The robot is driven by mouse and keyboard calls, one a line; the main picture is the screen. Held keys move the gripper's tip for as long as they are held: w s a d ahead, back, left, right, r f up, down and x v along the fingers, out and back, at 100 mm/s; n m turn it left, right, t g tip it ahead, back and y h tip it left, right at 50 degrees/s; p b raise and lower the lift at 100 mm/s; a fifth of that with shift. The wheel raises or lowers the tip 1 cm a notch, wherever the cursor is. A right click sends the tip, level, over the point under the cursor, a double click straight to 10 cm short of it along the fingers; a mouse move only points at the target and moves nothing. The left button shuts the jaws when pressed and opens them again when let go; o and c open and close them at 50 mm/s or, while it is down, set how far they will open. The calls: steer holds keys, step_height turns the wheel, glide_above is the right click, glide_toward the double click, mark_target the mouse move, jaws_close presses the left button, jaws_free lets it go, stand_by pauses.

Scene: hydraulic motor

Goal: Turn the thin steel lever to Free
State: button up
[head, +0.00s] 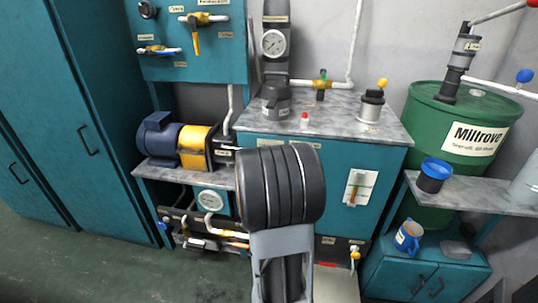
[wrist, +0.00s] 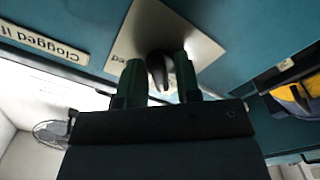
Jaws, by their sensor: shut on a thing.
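A slim dark lever (wrist: 158,70) stands out from a pale plate (wrist: 150,30) on a teal panel in the wrist view. The plate bears small upside-down lettering that seems to end in "gged". My gripper (wrist: 158,82) has one green-grey finger on each side of the lever and is shut on it. The fingertips reach close to the plate. The lever's far end and any Free mark cannot be made out. In the head view my arm covers this spot, so lever and fingers are hidden there.
An upside-down label (wrist: 42,40) beginning "Clogged" is beside the plate. A blue and yellow motor (head: 180,140) stands left of my arm. A grey worktop (head: 340,118) carries valves and a red button. A green drum (head: 460,120) and a shelf are at right.

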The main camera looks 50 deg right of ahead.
stand_by(0.4)
steer(key=o, duration=0.6)
steer(key=shift+a, duration=0.1)
steer(key=b+v, duration=0.9)
steer(key=v, duration=0.4)
steer(key=shift+a, duration=0.25)
steer(key=shift+s, duration=0.15)
